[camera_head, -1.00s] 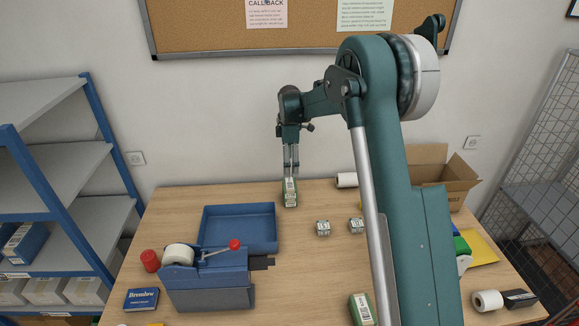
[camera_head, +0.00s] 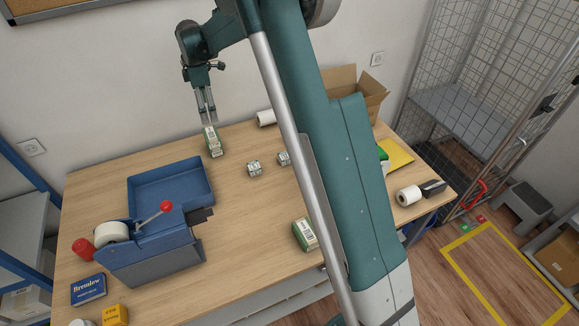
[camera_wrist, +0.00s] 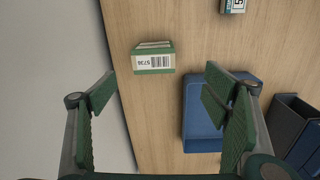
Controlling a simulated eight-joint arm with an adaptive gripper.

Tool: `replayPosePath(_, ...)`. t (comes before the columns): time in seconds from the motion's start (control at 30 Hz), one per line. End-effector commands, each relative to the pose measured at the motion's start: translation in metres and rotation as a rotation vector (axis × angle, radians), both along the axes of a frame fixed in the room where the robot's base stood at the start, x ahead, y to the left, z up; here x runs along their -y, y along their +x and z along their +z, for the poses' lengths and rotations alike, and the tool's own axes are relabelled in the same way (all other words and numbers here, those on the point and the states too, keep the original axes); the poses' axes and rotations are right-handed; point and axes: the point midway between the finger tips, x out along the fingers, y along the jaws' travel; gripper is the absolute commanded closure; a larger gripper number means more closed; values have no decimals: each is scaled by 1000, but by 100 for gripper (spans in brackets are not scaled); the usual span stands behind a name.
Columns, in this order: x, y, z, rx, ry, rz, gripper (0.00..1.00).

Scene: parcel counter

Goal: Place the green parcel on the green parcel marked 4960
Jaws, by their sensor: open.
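A green parcel with a white label (camera_head: 212,142) lies near the table's back edge. In the wrist view, this green parcel (camera_wrist: 153,62) shows a label that seems to read 5736. My gripper (camera_head: 208,122) points down just above and behind it. Its jaws (camera_wrist: 160,108) are open and empty, with the parcel ahead of them. Another green parcel (camera_head: 305,234) lies near the front edge; its number is too small to read. Two small labelled parcels, one nearer (camera_head: 254,169) and one partly behind my arm (camera_head: 284,158), lie mid-table. I cannot tell which is marked 4960.
A blue tray (camera_head: 133,192) and a tape dispenser with a red knob (camera_head: 150,255) stand on the left.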

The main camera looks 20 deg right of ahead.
Motion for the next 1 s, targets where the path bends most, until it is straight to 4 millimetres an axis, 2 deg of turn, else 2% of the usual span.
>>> replayPosePath(0.2,12,-30,39,38,9,-99,25)
replayPosePath(0.5,28,-76,86,93,28,-241,25)
replayPosePath(1.0,54,-160,146,179,75,-476,25)
